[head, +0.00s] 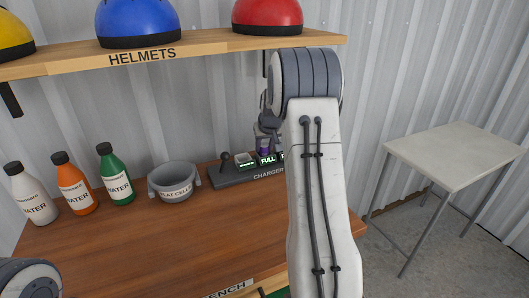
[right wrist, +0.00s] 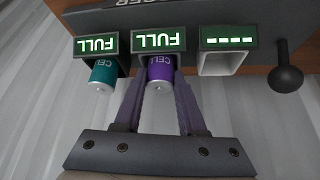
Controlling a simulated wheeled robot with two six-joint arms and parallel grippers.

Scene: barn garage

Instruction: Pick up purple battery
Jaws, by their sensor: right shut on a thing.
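The purple battery (right wrist: 160,72) sits in the middle slot of the charger (right wrist: 100,20), under a display reading FULL. My right gripper (right wrist: 158,64) has one finger on each side of it and is shut on it. In the head view the purple battery (head: 264,146) shows as a small purple patch on the charger (head: 235,176), below my right gripper (head: 266,131). My right arm hides the charger's right part. My left gripper is not in view.
A teal battery (right wrist: 103,72) sits in the neighbouring FULL slot. The slot with dashes (right wrist: 222,63) is empty, beside a dark lever (right wrist: 286,77). A grey flat-cell bin (head: 174,183) and several water bottles (head: 115,174) stand left on the bench. A helmet shelf (head: 205,44) overhangs.

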